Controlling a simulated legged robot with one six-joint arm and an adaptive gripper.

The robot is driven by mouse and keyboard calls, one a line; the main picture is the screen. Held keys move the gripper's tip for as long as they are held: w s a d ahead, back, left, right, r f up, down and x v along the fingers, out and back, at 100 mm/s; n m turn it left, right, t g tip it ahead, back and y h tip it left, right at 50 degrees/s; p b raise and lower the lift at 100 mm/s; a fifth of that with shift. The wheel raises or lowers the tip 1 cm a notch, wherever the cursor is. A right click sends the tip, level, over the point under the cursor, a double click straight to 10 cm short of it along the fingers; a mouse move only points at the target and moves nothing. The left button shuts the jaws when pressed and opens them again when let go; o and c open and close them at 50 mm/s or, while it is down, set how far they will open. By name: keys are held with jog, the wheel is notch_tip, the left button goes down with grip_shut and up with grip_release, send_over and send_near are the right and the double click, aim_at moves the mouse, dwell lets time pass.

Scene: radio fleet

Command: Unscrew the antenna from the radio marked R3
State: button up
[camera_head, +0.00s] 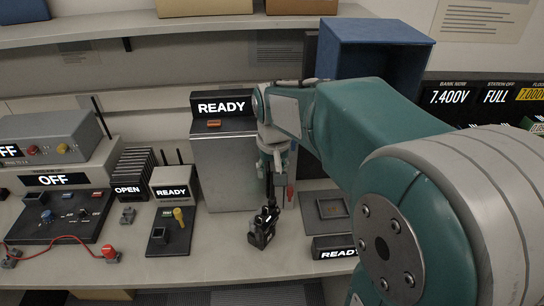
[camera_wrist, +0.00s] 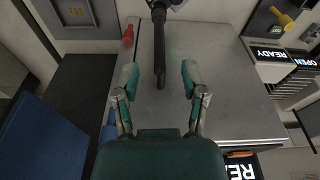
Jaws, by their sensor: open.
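A black handheld radio (camera_head: 263,228) stands on the bench in the head view. I cannot read its marking. Its thin black antenna (camera_head: 270,186) points up toward my gripper (camera_head: 272,160). In the wrist view my gripper (camera_wrist: 160,74) is open, with a finger on each side of the antenna (camera_wrist: 159,45). The antenna's tip lies between the fingers, and there is a gap to both. The radio's body shows only in part at the top edge of the wrist view (camera_wrist: 165,5).
A grey cabinet (camera_head: 225,172) with a READY sign stands behind the radio. A blue box (camera_head: 372,32) sits to the upper right. A dark tray (camera_head: 326,222) lies right of the radio, and a small READY charger unit (camera_head: 172,190) stands left. Bare bench lies in front.

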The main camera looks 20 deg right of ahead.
aim_at(272, 186)
jog(key=shift+w+d+f, duration=0.1)
jog(key=shift+w+f, duration=0.1)
jog(key=shift+f, duration=0.95)
jog(key=shift+w+f, duration=0.15)
jog(key=shift+f, duration=0.95)
jog(key=shift+c, duration=0.3)
grip_shut()
